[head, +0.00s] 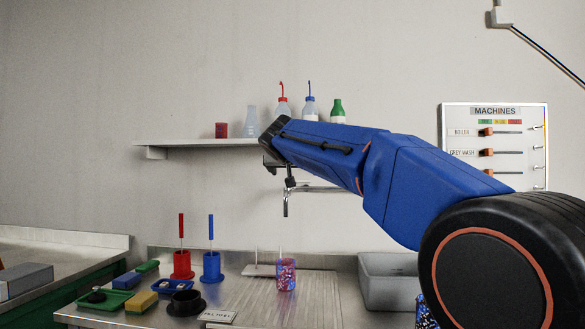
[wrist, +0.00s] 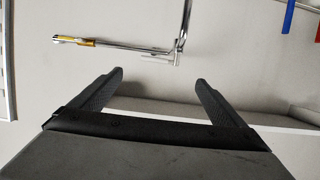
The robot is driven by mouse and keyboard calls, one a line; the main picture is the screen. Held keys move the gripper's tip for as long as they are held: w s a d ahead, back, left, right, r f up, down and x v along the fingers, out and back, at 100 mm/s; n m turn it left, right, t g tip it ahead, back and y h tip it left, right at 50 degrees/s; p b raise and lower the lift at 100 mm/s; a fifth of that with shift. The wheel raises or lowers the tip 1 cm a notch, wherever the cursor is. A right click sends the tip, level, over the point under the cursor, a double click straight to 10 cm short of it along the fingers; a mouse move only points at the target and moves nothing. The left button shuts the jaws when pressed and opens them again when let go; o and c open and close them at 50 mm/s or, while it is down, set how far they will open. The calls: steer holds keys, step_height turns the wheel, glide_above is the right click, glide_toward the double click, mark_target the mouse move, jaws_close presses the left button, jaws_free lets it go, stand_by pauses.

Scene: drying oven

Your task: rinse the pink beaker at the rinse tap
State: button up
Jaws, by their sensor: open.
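The pink beaker (head: 287,275), a clear glass with mottled pink and blue in it, stands upright on the ribbed steel drainboard in the head view. The rinse tap (head: 286,203) is on the wall above it, its spout pointing down, partly hidden by my arm. The wrist view shows the tap upside down, with its pipe (wrist: 183,28) beyond my fingertips. My gripper (wrist: 158,80) is open with nothing between its fingers. In the head view it is mostly hidden at the arm's end, near the tap and well above the beaker.
A wall shelf (head: 190,143) carries bottles, a flask and a dark red container. Red (head: 182,265) and blue (head: 211,267) brush holders, trays (head: 104,304) and a yellow sponge (head: 141,302) stand left of the drainboard. A grey basin (head: 388,282) is on the right.

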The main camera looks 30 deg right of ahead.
mark_target(298, 182)
steer(key=x, duration=1.1)
steer(key=shift+f, duration=0.1)
steer(key=shift+c, duration=0.4)
steer(key=c, duration=1.1)
steer(key=shift+o, duration=0.2)
steer(key=shift+s+a+m+g+h, duration=0.1)
steer(key=shift+a+m+g+h, duration=0.2)
steer(key=shift+m+g+h, duration=0.5)
steer(key=shift+s+a+m+g+h, duration=0.1)
steer(key=shift+a+m+g+h, duration=0.25)
steer(key=shift+m+g+h, duration=0.45)
steer(key=shift+w+a+m+g+h, duration=0.15)
steer(key=shift+a+m+g+h, duration=0.25)
steer(key=shift+m, duration=0.2)
steer(key=shift+a+m+g+h, duration=0.1)
steer(key=shift+m+g+h, duration=0.3)
steer(key=shift+m+g, duration=0.35)
